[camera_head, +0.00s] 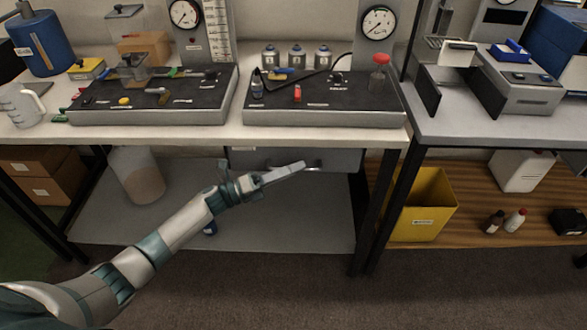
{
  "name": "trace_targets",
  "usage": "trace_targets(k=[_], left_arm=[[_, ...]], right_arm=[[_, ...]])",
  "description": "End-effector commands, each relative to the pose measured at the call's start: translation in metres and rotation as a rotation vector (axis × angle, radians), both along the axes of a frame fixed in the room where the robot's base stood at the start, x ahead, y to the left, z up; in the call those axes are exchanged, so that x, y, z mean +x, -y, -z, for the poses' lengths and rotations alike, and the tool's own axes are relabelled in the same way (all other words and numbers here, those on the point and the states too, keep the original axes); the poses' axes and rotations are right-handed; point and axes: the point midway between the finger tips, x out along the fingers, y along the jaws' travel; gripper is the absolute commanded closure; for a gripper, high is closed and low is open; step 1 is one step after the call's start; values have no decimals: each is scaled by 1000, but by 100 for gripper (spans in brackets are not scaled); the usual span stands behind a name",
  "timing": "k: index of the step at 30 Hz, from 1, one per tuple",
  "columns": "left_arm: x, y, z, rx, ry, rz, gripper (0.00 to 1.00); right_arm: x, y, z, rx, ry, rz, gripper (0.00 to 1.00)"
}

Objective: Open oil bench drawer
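The oil bench (150,133) is the long white-topped table at the left and middle. Its grey drawer (343,160) hangs under the top at the right, and its front looks flush under the bench edge. A small bar handle (314,169) shows on the drawer front. My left gripper (300,166) reaches from the lower left, with its fingertips at or just in front of the handle's left end. I cannot tell whether they touch it, or how far apart the fingers are. The gripper covers part of the drawer front. My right gripper is out of view.
Two dark panels with gauges stand on the bench, with several small bottles (296,57) behind the right one. A clear container (137,175) is on the lower shelf. A black table leg (376,200) and a yellow bin (424,205) are right of the drawer. The floor in front is clear.

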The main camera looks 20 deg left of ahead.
Motion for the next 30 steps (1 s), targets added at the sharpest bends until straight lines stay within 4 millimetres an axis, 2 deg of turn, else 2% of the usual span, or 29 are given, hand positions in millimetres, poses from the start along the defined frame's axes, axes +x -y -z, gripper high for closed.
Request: trace_targets(k=[10, 17, 23, 30], left_arm=[[-4, 1, 0, 1, -2, 1, 100], [-25, 7, 0, -1, -4, 2, 100], [-63, 18, -1, 1, -5, 2, 100], [-124, 35, -1, -1, -6, 2, 100]], right_arm=[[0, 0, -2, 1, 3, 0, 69], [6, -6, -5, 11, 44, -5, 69], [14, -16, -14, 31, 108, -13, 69], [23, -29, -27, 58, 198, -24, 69]])
